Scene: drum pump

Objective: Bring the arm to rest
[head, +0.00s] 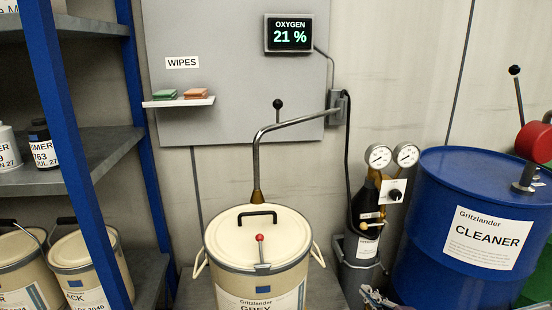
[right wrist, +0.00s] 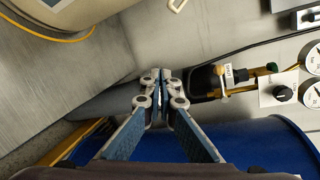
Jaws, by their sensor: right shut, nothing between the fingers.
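My right gripper (head: 376,298) shows only in part at the bottom edge of the head view, between the cream drum and the blue drum. In the right wrist view its fingers (right wrist: 158,82) are shut with nothing between them. It is apart from the gas cylinder (head: 366,238) behind it. The cream drum labelled GREY (head: 232,249) stands upright to the left, with its lid on and a red-knobbed lever on the lid. My left gripper is not in view.
The blue CLEANER drum (head: 424,220) is close on the right. Two gauges (head: 379,156) and a valve top the cylinder. A shelf rack (head: 64,150) stands at left.

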